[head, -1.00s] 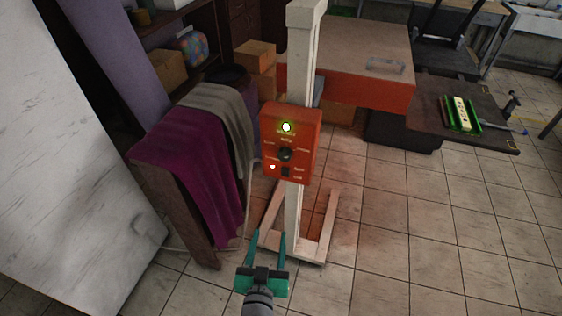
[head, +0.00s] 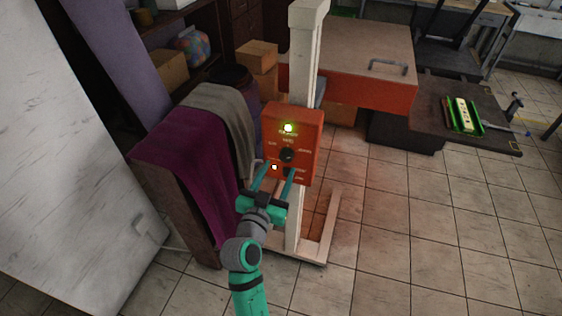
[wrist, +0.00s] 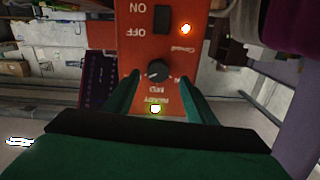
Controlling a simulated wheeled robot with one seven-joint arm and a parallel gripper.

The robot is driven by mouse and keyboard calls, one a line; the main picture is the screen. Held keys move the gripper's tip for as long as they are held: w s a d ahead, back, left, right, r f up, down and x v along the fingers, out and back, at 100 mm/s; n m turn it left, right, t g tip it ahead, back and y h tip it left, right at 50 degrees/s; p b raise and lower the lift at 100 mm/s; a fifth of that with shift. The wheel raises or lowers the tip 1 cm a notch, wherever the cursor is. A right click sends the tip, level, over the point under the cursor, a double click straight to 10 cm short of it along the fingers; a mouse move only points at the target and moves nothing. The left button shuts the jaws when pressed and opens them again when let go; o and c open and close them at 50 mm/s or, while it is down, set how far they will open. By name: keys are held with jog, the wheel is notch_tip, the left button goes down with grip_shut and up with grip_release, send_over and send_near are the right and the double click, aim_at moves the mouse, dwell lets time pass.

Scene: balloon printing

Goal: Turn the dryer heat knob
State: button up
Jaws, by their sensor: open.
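The dryer's orange control box (head: 309,150) is mounted on a pale upright post. Its round black heat knob (head: 287,155) sits in the middle of the front, below a lit green lamp (head: 288,128). A small lit lamp (head: 274,167) glows at the lower left. My gripper (head: 275,173) is open and empty, with teal fingers in front of the lower part of the box, just below the knob. In the wrist view the knob (wrist: 159,71) shows ahead, between the fingers' lines and apart from them. A black ON/OFF switch (wrist: 161,19) shows beyond it.
A wooden rack with a magenta cloth (head: 190,180) and a grey cloth (head: 222,115) stands close left of the box. The post's pale base (head: 315,248) is on the floor below. An orange-sided table (head: 370,70) stands behind. Tiled floor is open at right.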

aim_at(285, 159)
jog(key=x, duration=0.4)
jog(key=shift+w+d, duration=0.2)
jog(key=shift+d, duration=0.25)
jog(key=shift+a, duration=0.1)
jog(key=shift+a, duration=0.1)
jog(key=c, duration=1.1)
jog(key=shift+o, duration=0.3)
jog(key=shift+w, duration=0.1)
